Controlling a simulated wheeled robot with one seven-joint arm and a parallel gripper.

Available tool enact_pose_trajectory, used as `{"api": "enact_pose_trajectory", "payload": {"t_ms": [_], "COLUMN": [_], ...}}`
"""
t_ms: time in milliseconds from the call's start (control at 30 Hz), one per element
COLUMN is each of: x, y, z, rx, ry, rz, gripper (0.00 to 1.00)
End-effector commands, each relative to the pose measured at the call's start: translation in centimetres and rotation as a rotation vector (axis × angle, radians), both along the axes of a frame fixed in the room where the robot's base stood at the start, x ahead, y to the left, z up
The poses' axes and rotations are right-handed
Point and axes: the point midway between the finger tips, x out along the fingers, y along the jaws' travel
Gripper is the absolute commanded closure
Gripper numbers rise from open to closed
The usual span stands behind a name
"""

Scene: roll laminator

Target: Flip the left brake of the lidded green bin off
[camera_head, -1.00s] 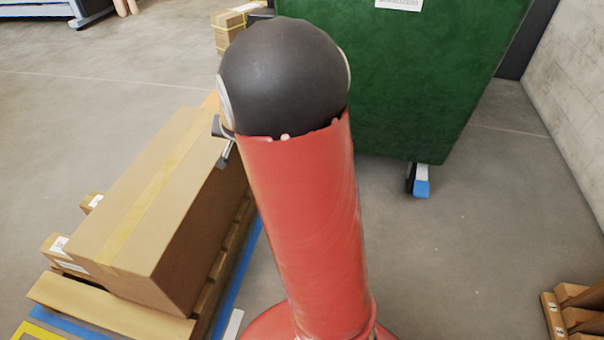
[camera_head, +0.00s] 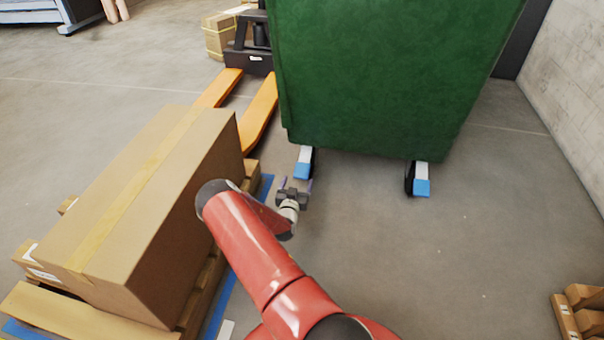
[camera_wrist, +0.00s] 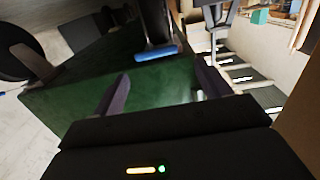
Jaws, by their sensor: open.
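The green bin (camera_head: 390,75) stands at the upper middle of the head view; its top and lid are out of frame. Its left brake (camera_head: 303,170) is a blue-tipped, pale pedal at the left front caster. A similar right brake (camera_head: 421,187) sits at the right front caster. My gripper (camera_head: 296,184) is open and empty, low in front of the left brake. In the wrist view a blue-tipped pedal, apparently the left brake (camera_wrist: 157,52), shows beyond and between the open fingers (camera_wrist: 163,88), with a visible gap. I cannot tell the pedal's exact tilt.
A large cardboard box (camera_head: 150,190) on a pallet stands close left of my arm. Orange pallet-truck forks (camera_head: 258,115) lie behind it, left of the bin. A wooden pallet (camera_head: 578,315) is at the lower right. The floor right of my gripper is clear.

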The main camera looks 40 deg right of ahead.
Motion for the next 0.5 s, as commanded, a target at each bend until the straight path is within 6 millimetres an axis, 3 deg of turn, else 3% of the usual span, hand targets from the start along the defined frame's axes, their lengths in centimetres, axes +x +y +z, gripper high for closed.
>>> {"api": "enact_pose_trajectory", "payload": {"t_ms": [133, 500], "x": [0.4, 4.0], "y": [-0.9, -5.1], "z": [-0.4, -0.4], "rx": [-0.017, -0.015], "ry": [-0.006, -0.006], "rz": [0.003, 0.002], "gripper": [0.24, 0.24]}}
